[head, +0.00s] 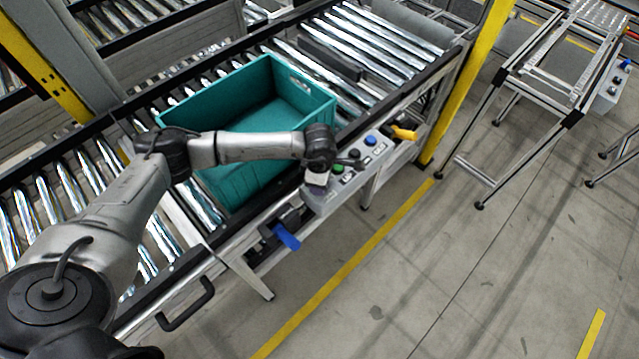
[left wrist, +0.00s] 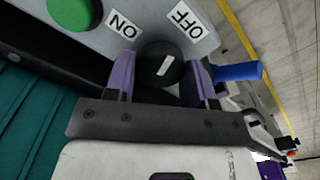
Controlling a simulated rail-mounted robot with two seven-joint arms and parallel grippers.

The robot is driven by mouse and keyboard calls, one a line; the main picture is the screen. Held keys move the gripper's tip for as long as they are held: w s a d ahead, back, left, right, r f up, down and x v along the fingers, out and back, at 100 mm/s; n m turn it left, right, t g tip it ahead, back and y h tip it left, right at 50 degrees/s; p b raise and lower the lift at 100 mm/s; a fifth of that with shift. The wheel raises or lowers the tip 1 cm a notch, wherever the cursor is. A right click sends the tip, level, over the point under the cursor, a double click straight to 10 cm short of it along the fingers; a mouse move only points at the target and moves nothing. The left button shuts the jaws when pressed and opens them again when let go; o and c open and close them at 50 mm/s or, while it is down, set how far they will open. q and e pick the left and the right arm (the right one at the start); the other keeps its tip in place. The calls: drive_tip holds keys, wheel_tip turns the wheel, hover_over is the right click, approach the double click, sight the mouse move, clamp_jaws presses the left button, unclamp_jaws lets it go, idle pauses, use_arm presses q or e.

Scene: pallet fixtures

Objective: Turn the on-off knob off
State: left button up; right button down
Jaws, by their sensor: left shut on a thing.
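The on-off knob (left wrist: 164,68) is round and black with a white mark, which slants toward the upper right, on the side of the OFF label (left wrist: 185,20). The ON label (left wrist: 124,23) is to its upper left. My left gripper (left wrist: 163,82) is shut on the knob, with one purple finger on each side. In the head view, my left gripper (head: 318,184) is over the near end of the grey control box (head: 346,181), and the knob is hidden beneath it. My right gripper is in neither view.
A green button (left wrist: 72,12) is beside the ON label. A blue button (head: 371,140) is farther along the box. A blue handle (head: 287,237) and a yellow handle (head: 404,133) stick out from the conveyor side. A teal crate (head: 322,104) sits on the rollers behind my arm.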

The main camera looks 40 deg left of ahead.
use_arm(q)
drive_tip(key=m+b, duration=0.1)
drive_tip(key=m, duration=0.2)
drive_tip(key=shift+b, duration=0.35)
drive_tip(key=shift+m, duration=0.3)
drive_tip(key=shift+r, duration=0.1)
drive_tip(key=o, duration=0.9)
wheel_tip(320, 180, up, 14)
drive_tip(key=shift+f, duration=0.15)
idle(0.6)
